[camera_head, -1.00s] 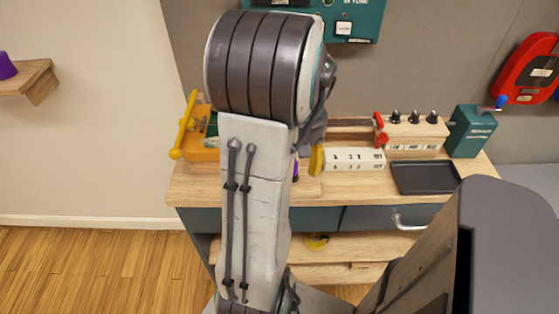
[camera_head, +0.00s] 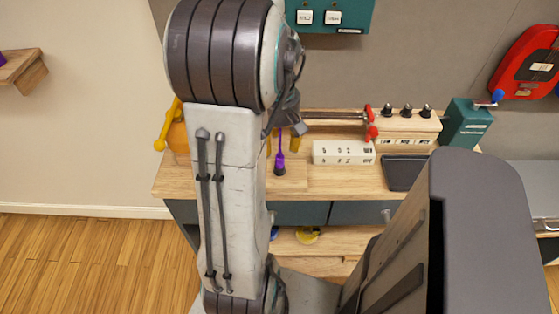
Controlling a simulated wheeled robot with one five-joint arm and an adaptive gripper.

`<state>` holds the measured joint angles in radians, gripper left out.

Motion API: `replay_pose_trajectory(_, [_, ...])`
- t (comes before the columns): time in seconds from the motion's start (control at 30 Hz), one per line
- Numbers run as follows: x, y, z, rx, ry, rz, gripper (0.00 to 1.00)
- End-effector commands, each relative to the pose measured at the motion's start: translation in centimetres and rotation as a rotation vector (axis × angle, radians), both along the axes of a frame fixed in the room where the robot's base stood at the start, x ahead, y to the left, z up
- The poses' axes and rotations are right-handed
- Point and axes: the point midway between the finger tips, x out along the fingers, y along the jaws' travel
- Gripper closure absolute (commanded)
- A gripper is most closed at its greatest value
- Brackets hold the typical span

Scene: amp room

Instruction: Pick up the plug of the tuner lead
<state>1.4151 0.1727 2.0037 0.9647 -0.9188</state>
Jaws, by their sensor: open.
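A purple plug-like piece with a thin purple stem (camera_head: 280,160) stands at the bench's front left, just right of my arm; I cannot tell for certain that it is the tuner lead's plug. My gripper (camera_head: 289,138) is open, just above and behind this piece, mostly hidden by my arm. One yellow-tipped finger shows, close to the purple stem; I cannot tell whether they touch. Red plug-like ends (camera_head: 370,132) show further right, and a blue one (camera_head: 497,97) sits at the teal box (camera_head: 468,123).
The wooden bench (camera_head: 330,182) holds a white numbered block (camera_head: 343,153), a wooden block with black knobs (camera_head: 407,124), and a dark tray (camera_head: 404,172). An orange and yellow object (camera_head: 176,135) is at the left. A teal panel (camera_head: 335,15) hangs above.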

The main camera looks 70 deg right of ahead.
Motion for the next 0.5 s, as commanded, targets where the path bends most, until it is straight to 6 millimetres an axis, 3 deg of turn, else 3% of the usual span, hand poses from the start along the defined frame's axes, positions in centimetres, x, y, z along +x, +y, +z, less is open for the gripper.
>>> replay_pose_trajectory(0.5, [-0.2,0.0,-4.1,0.005,0.001,0.032,0.5])
